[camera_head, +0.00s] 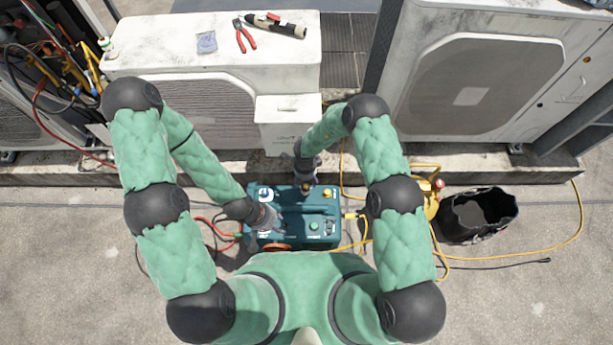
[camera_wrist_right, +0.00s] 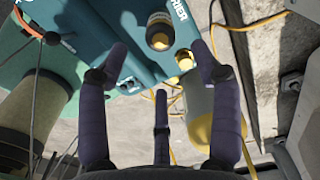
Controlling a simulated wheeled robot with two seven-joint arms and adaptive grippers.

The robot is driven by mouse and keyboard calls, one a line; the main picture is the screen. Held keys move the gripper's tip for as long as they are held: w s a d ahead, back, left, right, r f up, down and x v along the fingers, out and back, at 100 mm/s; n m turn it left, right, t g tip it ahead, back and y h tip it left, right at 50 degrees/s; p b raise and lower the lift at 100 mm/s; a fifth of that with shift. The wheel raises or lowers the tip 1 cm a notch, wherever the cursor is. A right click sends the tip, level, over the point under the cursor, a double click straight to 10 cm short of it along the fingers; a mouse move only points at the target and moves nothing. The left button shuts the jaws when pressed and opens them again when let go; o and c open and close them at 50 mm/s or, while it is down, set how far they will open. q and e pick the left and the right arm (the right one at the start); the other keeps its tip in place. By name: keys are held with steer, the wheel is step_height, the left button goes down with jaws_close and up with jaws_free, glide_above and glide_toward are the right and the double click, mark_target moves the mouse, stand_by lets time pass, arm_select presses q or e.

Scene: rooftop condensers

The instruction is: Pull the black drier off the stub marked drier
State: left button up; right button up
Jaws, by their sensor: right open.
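The black drier (camera_wrist_right: 159,32) stands on the teal machine beside a white label ending in "RIER" in the right wrist view. It also shows small on the machine's top in the head view (camera_head: 306,188). My right gripper (camera_wrist_right: 160,58) is open and empty, its dark fingers spread, with the drier just beyond the fingertips and apart from them. In the head view my right gripper (camera_head: 306,174) is at the machine's far edge. My left gripper (camera_head: 266,218) is at the machine's left part; its fingers are too small to read. The stub is hidden under the drier.
The teal machine (camera_head: 290,232) stands on concrete. Brass fittings (camera_wrist_right: 184,59) sit close to the drier. A yellow cylinder (camera_wrist_right: 200,112) and yellow hoses (camera_head: 345,247) are on the right, with a black bucket-like bag (camera_head: 448,235) beyond. Pliers (camera_head: 245,38) lie on a white condenser (camera_head: 180,48).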

mark_target(306, 187)
step_height(306, 187, down, 8)
steer(key=b, duration=0.3)
steer(key=shift+f, duration=0.1)
jaws_close()
stand_by(0.4)
